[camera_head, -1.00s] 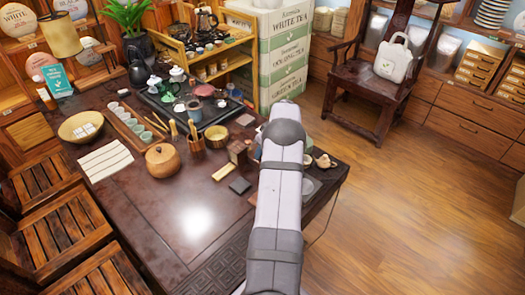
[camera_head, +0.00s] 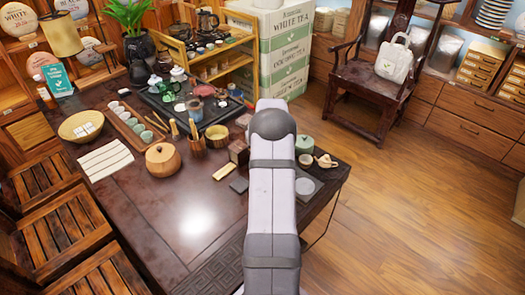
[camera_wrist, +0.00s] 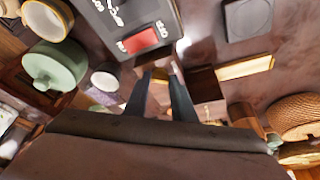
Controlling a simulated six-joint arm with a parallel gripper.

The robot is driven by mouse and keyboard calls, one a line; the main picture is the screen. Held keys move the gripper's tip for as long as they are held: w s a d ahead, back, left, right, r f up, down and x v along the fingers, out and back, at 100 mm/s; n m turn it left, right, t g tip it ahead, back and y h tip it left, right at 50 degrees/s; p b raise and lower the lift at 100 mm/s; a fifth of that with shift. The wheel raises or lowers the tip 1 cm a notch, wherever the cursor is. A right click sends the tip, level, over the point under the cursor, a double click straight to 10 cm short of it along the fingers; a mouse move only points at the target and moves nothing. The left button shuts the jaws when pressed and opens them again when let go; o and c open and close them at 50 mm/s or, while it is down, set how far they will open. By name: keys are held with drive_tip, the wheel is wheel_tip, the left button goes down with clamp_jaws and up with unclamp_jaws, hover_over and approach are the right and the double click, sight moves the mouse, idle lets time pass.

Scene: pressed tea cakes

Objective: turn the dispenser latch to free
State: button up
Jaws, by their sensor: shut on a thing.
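My gripper (camera_wrist: 161,80) shows in the wrist view with its two dark fingers close together. A small brown piece (camera_wrist: 159,94) shows between them and looks like the dispenser latch, but it is blurred and mostly covered. I cannot tell which way the latch points. Just beyond the fingertips is a grey panel (camera_wrist: 150,18) with white markings and a red patch (camera_wrist: 140,40). In the head view my own arm covers the gripper and the latch.
A green lidded pot (camera_wrist: 53,65) and a small cup (camera_wrist: 105,78) stand left of the fingers in the wrist view. A dark square coaster (camera_head: 238,185), a wooden strip (camera_head: 223,172) and a brown box (camera_head: 238,152) lie left of my arm. The near tabletop (camera_head: 190,225) is clear.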

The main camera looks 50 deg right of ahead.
drive_tip(key=m+h, duration=0.1)
drive_tip(key=m, duration=0.1)
drive_tip(key=shift+w+a+m+g, duration=0.1)
drive_tip(key=shift+w+m+g, duration=0.05)
drive_tip(key=shift+m+g, duration=0.2)
drive_tip(key=shift+w+a+f+m+g+h+b, duration=0.15)
drive_tip(key=shift+m+g+b, duration=0.1)
drive_tip(key=shift+m+b, duration=0.35)
drive_tip(key=shift+d+f+m+g+h+b, duration=0.1)
drive_tip(key=shift+m+g+h+b, duration=0.1)
drive_tip(key=shift+m+b, duration=0.35)
drive_tip(key=m+g+b, duration=0.1)
drive_tip(key=m+b, duration=0.1)
drive_tip(key=shift+w+m, duration=0.1)
drive_tip(key=shift+m, duration=0.3)
drive_tip(key=shift+w+a+r+m+g+h+b, duration=0.15)
drive_tip(key=shift+m+g+b, duration=0.3)
drive_tip(key=shift+m, duration=0.5)
drive_tip(key=shift+s+d+r+m+g+h+b, duration=0.1)
drive_tip(key=shift+m+g+b, duration=0.15)
drive_tip(key=shift+m+b, duration=0.55)
drive_tip(key=shift+m, duration=0.25)
drive_tip(key=o, duration=1.1)
drive_tip(key=shift+c, duration=0.2)
drive_tip(key=b+v, duration=0.1)
drive_tip(key=v, duration=0.6)
drive_tip(key=shift+r, duration=0.2)
